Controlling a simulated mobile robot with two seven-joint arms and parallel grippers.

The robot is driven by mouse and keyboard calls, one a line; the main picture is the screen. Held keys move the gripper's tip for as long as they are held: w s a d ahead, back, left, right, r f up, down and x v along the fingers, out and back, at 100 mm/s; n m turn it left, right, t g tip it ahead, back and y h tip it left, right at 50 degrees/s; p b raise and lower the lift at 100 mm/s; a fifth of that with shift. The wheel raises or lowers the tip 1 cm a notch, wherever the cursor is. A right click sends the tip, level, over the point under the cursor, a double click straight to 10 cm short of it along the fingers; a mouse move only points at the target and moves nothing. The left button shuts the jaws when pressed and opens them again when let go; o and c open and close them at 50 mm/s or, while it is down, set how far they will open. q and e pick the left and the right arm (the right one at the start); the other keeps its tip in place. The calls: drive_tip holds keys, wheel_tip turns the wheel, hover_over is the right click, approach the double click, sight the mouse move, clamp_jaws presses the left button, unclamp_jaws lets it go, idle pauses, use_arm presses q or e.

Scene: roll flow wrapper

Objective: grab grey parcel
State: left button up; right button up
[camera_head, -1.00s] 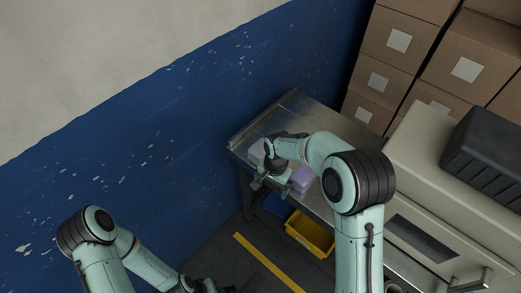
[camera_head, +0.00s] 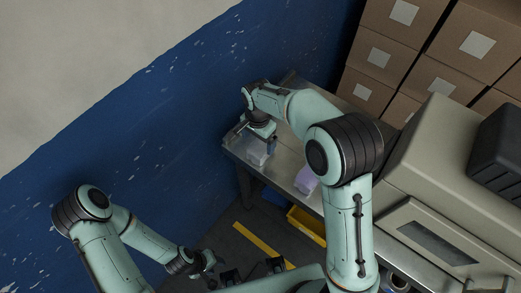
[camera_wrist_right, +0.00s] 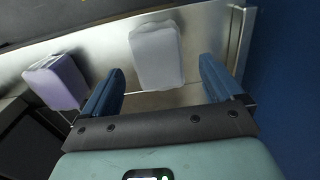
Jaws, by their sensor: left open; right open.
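The grey parcel (camera_wrist_right: 156,55) lies on the metal table in the right wrist view, light grey with rounded corners. In the head view the parcel (camera_head: 258,158) shows below my right gripper (camera_head: 251,138). In the right wrist view my right gripper (camera_wrist_right: 160,85) is open, its blue fingers apart, with the parcel ahead between their lines and not gripped. A purple parcel (camera_wrist_right: 57,82) lies to the left of it, also seen in the head view (camera_head: 306,181). My left gripper (camera_head: 209,270) is open and empty, low in the head view, away from the table.
The metal table (camera_head: 285,165) stands against the blue wall. A beige machine (camera_head: 430,165) is at the right, with stacked cardboard boxes (camera_head: 390,50) behind. A yellow bin (camera_head: 307,224) sits below the table edge.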

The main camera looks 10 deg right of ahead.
sight(260, 147)
drive_tip(key=shift+w+d+f, duration=0.1)
drive_tip(key=shift+d+f, duration=0.1)
drive_tip(key=shift+f, duration=1.2)
drive_tip(key=shift+d+f, duration=0.15)
drive_tip(key=shift+f, duration=1.2)
drive_tip(key=c, duration=1.2)
